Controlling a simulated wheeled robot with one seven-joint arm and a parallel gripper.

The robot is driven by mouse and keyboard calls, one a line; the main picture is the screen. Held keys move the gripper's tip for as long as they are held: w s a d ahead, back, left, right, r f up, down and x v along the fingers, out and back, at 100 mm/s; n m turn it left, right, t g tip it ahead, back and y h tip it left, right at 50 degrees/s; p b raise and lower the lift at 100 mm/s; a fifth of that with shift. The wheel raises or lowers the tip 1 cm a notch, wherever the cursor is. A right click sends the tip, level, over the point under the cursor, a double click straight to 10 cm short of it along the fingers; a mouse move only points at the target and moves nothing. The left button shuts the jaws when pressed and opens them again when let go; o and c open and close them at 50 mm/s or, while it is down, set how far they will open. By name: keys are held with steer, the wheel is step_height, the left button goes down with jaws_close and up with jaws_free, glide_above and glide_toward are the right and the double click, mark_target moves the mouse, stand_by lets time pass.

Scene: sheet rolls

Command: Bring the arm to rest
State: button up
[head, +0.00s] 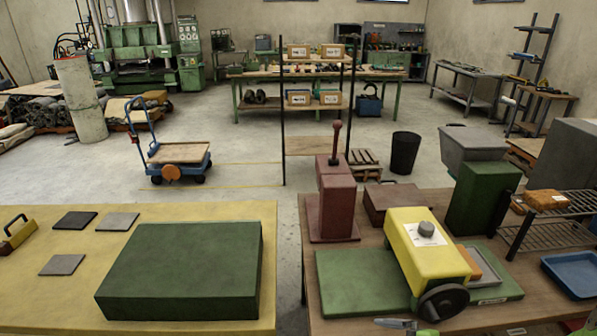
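The yellow-topped table (60,290) at the front left carries a large dark green block (185,270). The wooden bench (350,325) at the front right carries a yellow machine (428,242) with a dark handwheel (443,301) on a green base (350,285).
A red press (336,205), a green block (482,198), a wire rack (550,236) and a blue tray (575,272) crowd the right bench. A gap separates the tables. Behind, open floor (235,180) surrounds a blue trolley (180,155) and a shelf rack (283,130).

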steer(key=s+a+r+n+h, duration=0.2)
steer(key=s+r+n+h, duration=0.2)
steer(key=s+r+n, duration=0.3)
steer(key=s+a+r+n+g+h, duration=0.1)
steer(key=s+a+r+n+h, duration=0.2)
steer(key=s+r+n+h, duration=0.2)
steer(key=s+r+n, duration=0.3)
steer(key=s+r, duration=0.1)
steer(key=r, duration=0.3)
steer(key=shift+r+n, duration=0.3)
